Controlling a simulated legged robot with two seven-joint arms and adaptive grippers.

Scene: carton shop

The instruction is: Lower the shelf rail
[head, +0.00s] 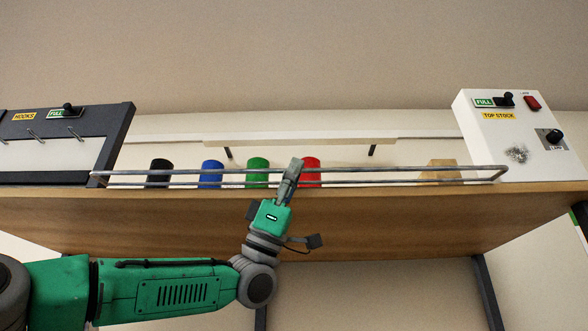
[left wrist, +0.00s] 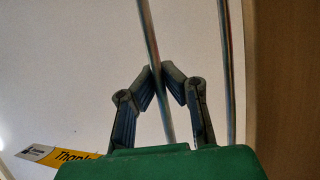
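The shelf rail (head: 400,169) is a thin metal frame of two long bars along the front edge of the wooden shelf. It stands up in front of the objects on the shelf. My left gripper (head: 292,172) reaches up from below to the rail, near its middle, in front of the red cylinder. In the left wrist view, one rail bar (left wrist: 150,35) passes between the fingertips (left wrist: 160,70), which close in on it from both sides. The second bar (left wrist: 223,50) runs to the right, outside the fingers. My right gripper is not in view.
Black (head: 159,171), blue (head: 211,173), green (head: 257,169) and red (head: 311,166) cylinders stand behind the rail. A tan block (head: 440,166) stands farther right. A grey hook board (head: 118,130) is at left, a white switch box (head: 540,110) at right.

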